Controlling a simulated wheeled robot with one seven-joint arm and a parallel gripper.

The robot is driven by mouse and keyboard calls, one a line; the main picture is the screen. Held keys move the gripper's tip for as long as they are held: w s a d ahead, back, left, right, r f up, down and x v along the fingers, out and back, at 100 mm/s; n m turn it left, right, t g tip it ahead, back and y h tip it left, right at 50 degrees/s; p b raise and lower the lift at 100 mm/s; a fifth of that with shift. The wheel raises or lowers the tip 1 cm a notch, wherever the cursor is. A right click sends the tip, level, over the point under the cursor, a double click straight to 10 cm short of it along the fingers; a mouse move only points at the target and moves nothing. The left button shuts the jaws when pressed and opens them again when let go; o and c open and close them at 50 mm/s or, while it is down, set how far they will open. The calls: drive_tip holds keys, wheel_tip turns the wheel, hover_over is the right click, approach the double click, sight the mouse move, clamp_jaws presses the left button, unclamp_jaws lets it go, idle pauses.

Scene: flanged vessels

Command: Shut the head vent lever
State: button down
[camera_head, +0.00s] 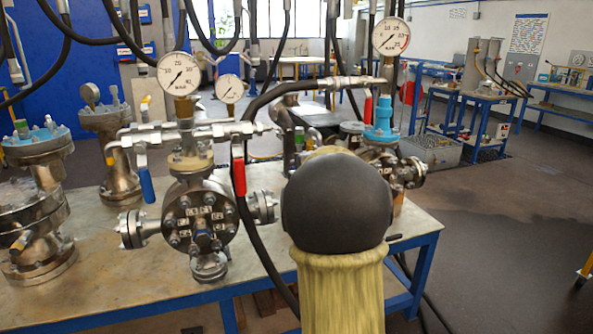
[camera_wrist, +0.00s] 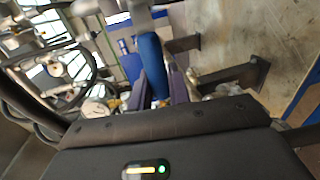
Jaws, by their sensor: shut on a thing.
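In the wrist view a blue lever handle (camera_wrist: 150,52) runs down between the two fingers of my gripper (camera_wrist: 158,88). The fingers are shut on it. The head view does not show my gripper; my own arm hides it and much of the right-hand vessel. In the head view a blue lever (camera_head: 145,177) and a red lever (camera_head: 239,176) hang from the valve manifold of the middle flanged vessel (camera_head: 200,215). Another red lever (camera_head: 367,108) shows at the right-hand vessel. I cannot tell which lever is the head vent.
The vessels stand on a metal-topped bench (camera_head: 110,270) with a blue frame. Pressure gauges (camera_head: 179,73) (camera_head: 390,37) rise above the manifolds. A black hose (camera_head: 243,215) drops past the bench front. Other flanged vessels (camera_head: 40,210) stand at left. Floor at right is open.

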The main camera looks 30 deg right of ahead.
drive_tip(key=c, duration=1.4)
unclamp_jaws()
drive_tip(key=shift+f, duration=0.15)
drive_tip(key=shift+o, duration=0.2)
drive_tip(key=p+v, duration=0.1)
drive_tip(key=v, duration=1.6)
drive_tip(key=shift+s, duration=0.25)
